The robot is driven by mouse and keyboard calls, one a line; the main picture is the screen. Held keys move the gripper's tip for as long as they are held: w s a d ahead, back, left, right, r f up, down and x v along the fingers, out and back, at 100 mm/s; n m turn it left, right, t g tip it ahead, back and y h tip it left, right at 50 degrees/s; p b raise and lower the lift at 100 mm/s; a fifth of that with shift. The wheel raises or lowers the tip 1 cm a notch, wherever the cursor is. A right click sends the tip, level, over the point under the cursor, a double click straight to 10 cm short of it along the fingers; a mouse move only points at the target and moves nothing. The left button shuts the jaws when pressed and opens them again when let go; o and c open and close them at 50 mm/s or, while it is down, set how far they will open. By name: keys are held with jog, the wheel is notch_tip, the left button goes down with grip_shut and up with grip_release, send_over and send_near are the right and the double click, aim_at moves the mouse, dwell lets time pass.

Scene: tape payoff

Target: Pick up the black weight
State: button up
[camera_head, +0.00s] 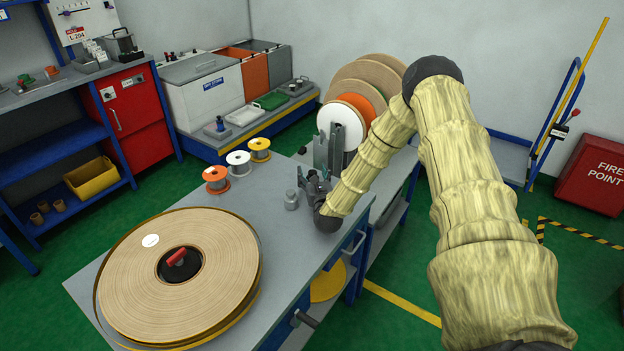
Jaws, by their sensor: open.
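No plainly black weight can be made out. A small grey knobbed cylinder (291,199), weight-like in shape, stands upright on the grey workbench (262,222). My gripper (308,180) is low over the bench, just right of and behind this cylinder. Its dark fingers are open, and nothing shows between them. The fingers are small and dark here, so whether they touch anything cannot be told. The forearm hides part of the bench's right side.
A large tape reel (205,280) fills the bench's near left. Three small spools, orange (215,178), white (238,163) and yellow (260,149), stand behind it. Grey upright plates (338,146) and upright reels (350,108) stand beyond my gripper. Bare bench lies left of the cylinder.

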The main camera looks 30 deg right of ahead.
jog(key=shift+w+d, duration=0.1)
jog(key=shift+w, duration=0.1)
grip_shut()
dwell(0.3)
